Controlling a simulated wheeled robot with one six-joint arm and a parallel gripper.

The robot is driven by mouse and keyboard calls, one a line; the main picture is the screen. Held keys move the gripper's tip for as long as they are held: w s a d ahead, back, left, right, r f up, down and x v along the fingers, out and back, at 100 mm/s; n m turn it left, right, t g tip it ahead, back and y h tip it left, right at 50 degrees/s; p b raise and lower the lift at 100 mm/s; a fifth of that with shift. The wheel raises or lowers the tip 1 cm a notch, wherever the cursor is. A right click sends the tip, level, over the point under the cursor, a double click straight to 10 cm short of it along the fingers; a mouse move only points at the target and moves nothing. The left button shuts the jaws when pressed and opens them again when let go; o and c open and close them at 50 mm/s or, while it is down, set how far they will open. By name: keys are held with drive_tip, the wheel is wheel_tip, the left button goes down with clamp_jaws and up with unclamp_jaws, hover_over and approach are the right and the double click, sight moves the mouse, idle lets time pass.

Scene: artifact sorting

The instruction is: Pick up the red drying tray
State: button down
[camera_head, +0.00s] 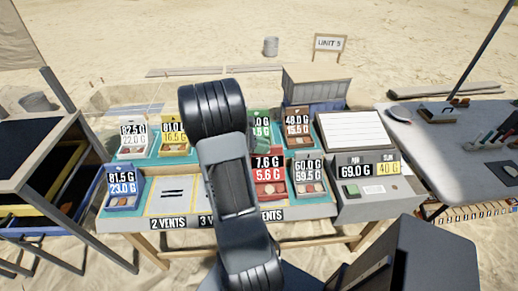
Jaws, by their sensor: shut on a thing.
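The red drying tray (270,189) sits in the front row of the display table, just right of my arm. Its sign reads 7.6 G over 5.6 G, and small round pieces lie in it. My arm rises from the bottom across the middle of the table, with a thick black joint at its top. My gripper does not show; it may be hidden behind the arm. The arm covers the middle of the table, left of the red tray.
A grey scale box (380,207) stands right. Vent slots (171,196) lie front left. Side tables flank the display.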

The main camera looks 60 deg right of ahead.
drive_tip(key=s+a+r, duration=0.4)
drive_tip(key=s+a, duration=0.1)
drive_tip(key=s, duration=0.2)
drive_tip(key=shift+a+b, duration=0.25)
drive_tip(key=shift+b, duration=0.05)
drive_tip(key=shift+f, duration=0.1)
